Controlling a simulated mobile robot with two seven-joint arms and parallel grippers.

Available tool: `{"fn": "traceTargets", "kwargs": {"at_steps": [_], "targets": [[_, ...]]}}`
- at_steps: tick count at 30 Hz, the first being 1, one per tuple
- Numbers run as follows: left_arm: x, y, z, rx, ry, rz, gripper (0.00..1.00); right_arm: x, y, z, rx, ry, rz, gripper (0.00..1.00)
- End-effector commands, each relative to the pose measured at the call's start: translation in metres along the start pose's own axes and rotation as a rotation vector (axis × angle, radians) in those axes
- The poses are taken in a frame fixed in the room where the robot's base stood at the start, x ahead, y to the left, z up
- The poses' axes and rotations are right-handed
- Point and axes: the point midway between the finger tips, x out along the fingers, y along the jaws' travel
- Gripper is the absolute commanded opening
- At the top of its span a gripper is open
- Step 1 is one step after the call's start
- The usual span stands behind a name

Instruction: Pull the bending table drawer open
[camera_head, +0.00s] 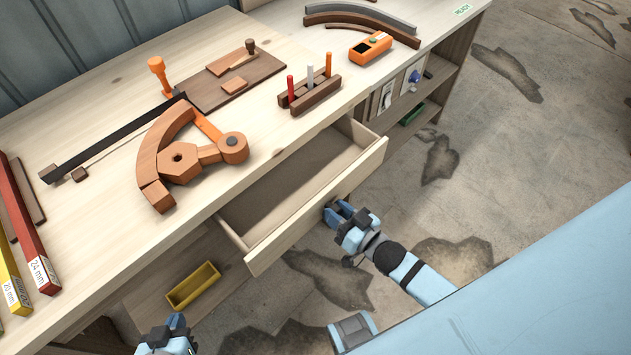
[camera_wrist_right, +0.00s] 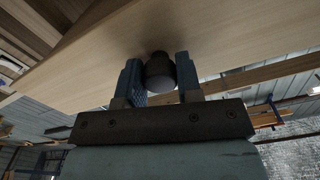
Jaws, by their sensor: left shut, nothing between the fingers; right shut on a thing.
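The bending table (camera_head: 95,250) is a pale wooden workbench. Its drawer (camera_head: 318,203) is pulled out from under the top, and the part of its inside that shows is empty. My right gripper (camera_head: 337,210) is at the outer face of the drawer front. In the right wrist view, its two fingers are shut on the dark round drawer knob (camera_wrist_right: 160,72), which sticks out of the pale front panel. My left gripper (camera_head: 172,331) is low at the bottom edge of the head view, apart from the drawer, shut and empty.
On the bench top are a curved wooden bending jig (camera_head: 170,150), a dark wooden board (camera_head: 225,85), a small pen rack (camera_head: 310,95) and an orange device (camera_head: 370,47). A yellow bin (camera_head: 193,287) sits on the lower shelf. Stained floor (camera_head: 520,160) lies clear at right.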

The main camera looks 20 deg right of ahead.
Motion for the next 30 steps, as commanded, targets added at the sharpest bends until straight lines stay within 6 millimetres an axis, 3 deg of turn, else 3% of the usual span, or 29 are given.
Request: {"fn": "traceTargets", "kwargs": {"at_steps": [3, 7, 21, 22, 24, 30], "targets": [[-0.003, 0.001, -0.004, -0.013, -0.008, -0.002, 0.00, -0.021, -0.001, -0.003, 0.000, -0.002, 0.000, 0.00], [-0.004, 0.000, -0.006, -0.009, -0.005, -0.006, 0.00, -0.034, -0.001, -0.001, 0.000, 0.000, 0.000, 0.00], [-0.006, -0.005, -0.007, 0.017, 0.001, -0.006, 0.00, -0.040, 0.000, 0.000, 0.000, 0.003, -0.001, 0.00], [-0.006, -0.005, -0.007, 0.017, 0.001, -0.006, 0.00, -0.040, 0.000, 0.000, 0.000, 0.003, -0.001, 0.40], [-0.006, -0.005, -0.007, 0.017, 0.000, -0.006, 0.00, -0.040, 0.000, 0.000, 0.000, 0.003, -0.001, 0.56], [-0.006, -0.003, -0.007, 0.013, 0.000, -0.004, 0.00, -0.040, 0.000, 0.000, 0.000, 0.002, -0.001, 0.58]]}}
